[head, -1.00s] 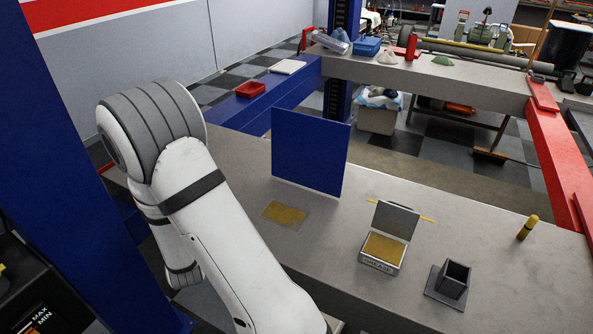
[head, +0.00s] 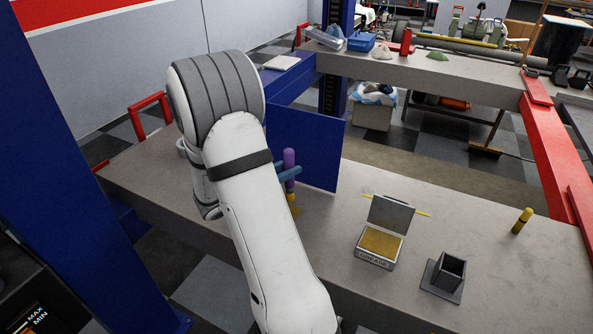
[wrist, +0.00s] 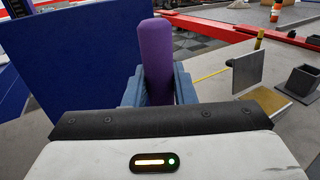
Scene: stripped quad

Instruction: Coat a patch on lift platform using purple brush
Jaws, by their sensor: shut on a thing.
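My gripper (head: 288,174) shows in the head view just right of my arm. Its blue fingers are shut on the purple brush (head: 289,157), which stands roughly upright. The brush's purple handle (wrist: 156,60) also rises between the fingers in the wrist view. Something yellow shows below the fingers, close to the grey lift platform (head: 350,220). I cannot tell whether it is bristles or the patch, or whether the brush touches the platform. The open grease box (head: 380,243), with yellow filling, stands to the right.
A blue upright panel (head: 318,150) stands close behind the gripper. A grey square holder (head: 443,277) and a yellow marker-like cylinder (head: 522,221) stand farther right. The platform between panel and grease box is clear.

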